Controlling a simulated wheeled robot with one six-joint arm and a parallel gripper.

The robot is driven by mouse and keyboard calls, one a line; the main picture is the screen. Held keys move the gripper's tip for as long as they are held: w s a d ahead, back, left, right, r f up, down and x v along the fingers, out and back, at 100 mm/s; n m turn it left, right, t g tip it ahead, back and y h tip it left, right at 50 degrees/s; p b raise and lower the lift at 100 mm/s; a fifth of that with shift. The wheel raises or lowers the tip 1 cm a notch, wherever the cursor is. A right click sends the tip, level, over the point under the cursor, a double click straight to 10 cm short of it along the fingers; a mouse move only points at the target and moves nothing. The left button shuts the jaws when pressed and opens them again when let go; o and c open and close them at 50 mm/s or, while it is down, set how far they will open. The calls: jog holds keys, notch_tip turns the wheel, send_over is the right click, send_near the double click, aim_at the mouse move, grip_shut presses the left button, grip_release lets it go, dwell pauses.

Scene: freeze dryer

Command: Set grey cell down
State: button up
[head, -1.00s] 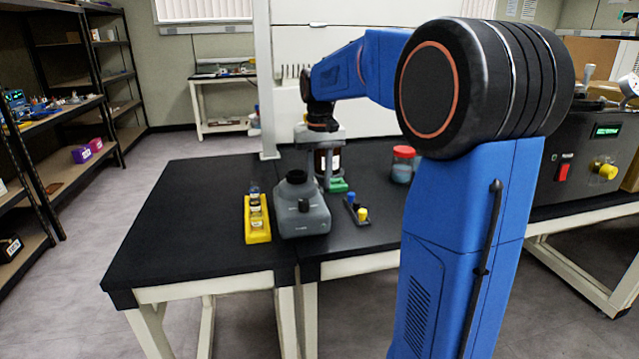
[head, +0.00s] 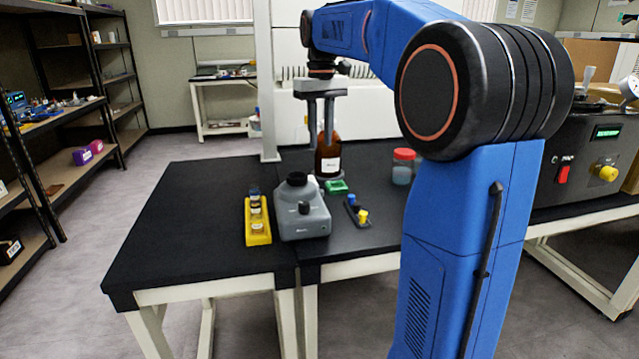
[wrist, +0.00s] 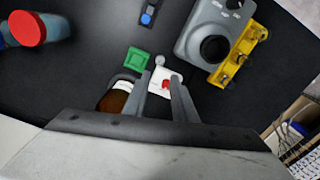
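My gripper (head: 320,143) is raised above the black bench, fingers apart, with nothing visible held between them in the head view. In the wrist view, its fingers (wrist: 160,77) straddle the line of sight to a white square with a red spot (wrist: 166,84) below. A small grey rounded piece (wrist: 160,60), possibly the top of the grey cell, shows just beyond the fingertips, beside a green square block (wrist: 137,60). The green block also shows in the head view (head: 337,187). I cannot clearly make out the grey cell in the head view.
A brown bottle (head: 328,158) stands close behind the gripper. A grey device (head: 301,215), yellow rack (head: 257,228), dark holder with blue and yellow caps (head: 357,213) and red-lidded jar (head: 402,168) stand around. The bench's left part is clear.

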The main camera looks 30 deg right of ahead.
notch_tip(320, 180, up, 2)
jog(key=n, duration=0.3)
send_over(322, 191)
jog(key=shift+n, duration=0.3)
notch_tip(322, 191, down, 12)
jog(key=shift+a+r, duration=0.1)
jog(key=shift+r, duration=0.15)
jog(key=shift+w+a+f, duration=0.1)
jog(key=shift+w+f, duration=0.05)
jog(key=shift+f, duration=1.2)
jog(key=shift+w+a+f, duration=0.1)
jog(key=shift+f, duration=1.25)
grip_shut()
